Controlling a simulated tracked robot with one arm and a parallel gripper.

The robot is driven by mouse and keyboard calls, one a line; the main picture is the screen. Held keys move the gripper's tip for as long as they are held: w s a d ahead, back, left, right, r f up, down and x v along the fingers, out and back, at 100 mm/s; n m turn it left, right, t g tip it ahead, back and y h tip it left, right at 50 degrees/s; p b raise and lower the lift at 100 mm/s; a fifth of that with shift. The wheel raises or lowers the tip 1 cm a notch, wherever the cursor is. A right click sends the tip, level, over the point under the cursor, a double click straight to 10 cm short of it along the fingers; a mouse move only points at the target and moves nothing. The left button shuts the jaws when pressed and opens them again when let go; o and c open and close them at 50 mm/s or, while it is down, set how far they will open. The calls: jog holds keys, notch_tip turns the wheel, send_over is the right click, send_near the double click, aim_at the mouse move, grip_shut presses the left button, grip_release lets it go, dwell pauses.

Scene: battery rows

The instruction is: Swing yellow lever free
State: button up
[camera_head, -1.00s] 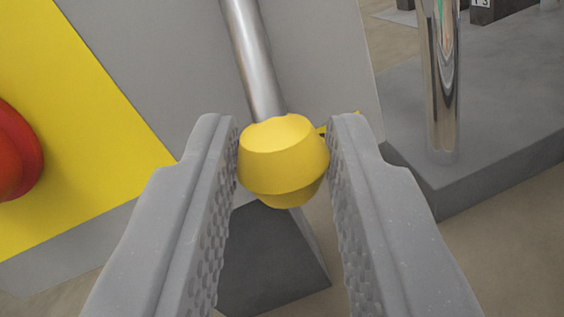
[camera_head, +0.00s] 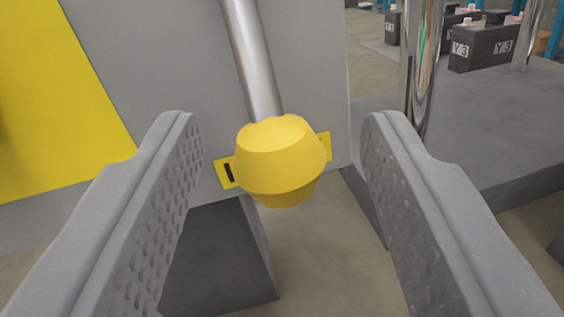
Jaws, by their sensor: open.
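The yellow lever knob (camera_head: 281,158) sits at the lower end of a slanted metal rod (camera_head: 250,60), in the middle of the view. My gripper (camera_head: 281,145) is open, with one finger on each side of the knob. There is a clear gap between the knob and each finger, wider on the right. A yellow label (camera_head: 226,172) with a black mark shows on the grey panel behind the knob, partly hidden by it.
A grey panel (camera_head: 165,60) with a yellow plate (camera_head: 50,110) stands behind and to the left. A dark grey foot (camera_head: 220,260) is below it. On the right are a shiny post (camera_head: 418,90), a grey platform (camera_head: 500,120) and batteries marked Y 3 (camera_head: 485,47).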

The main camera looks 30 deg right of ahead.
jog(key=p+v, duration=0.2)
jog(key=v, duration=1.1)
jog(key=shift+s+a, duration=0.15)
jog(key=shift+s, duration=0.2)
jog(key=shift+f, duration=0.15)
